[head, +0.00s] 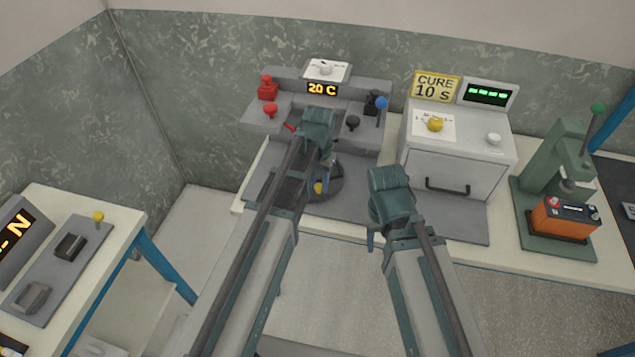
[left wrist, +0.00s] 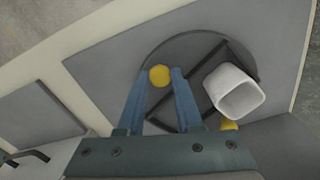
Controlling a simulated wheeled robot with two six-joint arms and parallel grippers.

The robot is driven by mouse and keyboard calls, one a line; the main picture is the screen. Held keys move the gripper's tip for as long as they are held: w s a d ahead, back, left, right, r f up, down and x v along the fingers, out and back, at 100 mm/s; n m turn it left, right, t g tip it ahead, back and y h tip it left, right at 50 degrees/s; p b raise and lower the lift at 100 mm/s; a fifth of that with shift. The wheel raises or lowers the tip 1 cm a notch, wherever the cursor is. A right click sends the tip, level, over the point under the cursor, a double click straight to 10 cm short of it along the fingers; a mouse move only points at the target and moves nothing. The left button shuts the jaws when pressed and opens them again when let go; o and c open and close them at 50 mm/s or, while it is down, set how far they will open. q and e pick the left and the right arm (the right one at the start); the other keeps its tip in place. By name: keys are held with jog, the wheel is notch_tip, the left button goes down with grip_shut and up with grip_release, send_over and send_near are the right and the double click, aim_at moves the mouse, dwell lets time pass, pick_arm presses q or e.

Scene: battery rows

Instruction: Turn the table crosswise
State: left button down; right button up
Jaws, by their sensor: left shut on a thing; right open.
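The table is a dark round turntable (head: 335,182) on a grey mat. It also shows in the left wrist view (left wrist: 185,50), with a thin dark frame lying slanted across it in that picture. A yellow knob (left wrist: 160,76) stands near its edge. My left gripper (left wrist: 162,73) is shut on this knob, one blue finger on each side. A second yellow knob (left wrist: 229,125) is partly hidden behind a white, square, hollow piece (left wrist: 223,104) on the turntable. In the head view my left arm hides much of the turntable. My right gripper (head: 372,240) is open and empty, right of the turntable.
Behind the turntable stands a grey station with a "20 C" display (head: 322,89), and red and black terminals. Right of it are a white oven (head: 455,150) and a green press (head: 560,170) with an orange battery (head: 565,218). A side table (head: 120,215) stands left, across a floor gap.

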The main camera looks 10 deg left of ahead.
dwell(0.5)
pick_arm(q)
jog(key=c, duration=0.6)
grip_release()
jog(key=shift+r, duration=0.2)
notch_tip(320, 180, up, 14)
jog(key=p, duration=1.3)
jog(key=shift+f+p, duration=0.25)
jog(key=shift+p, duration=0.15)
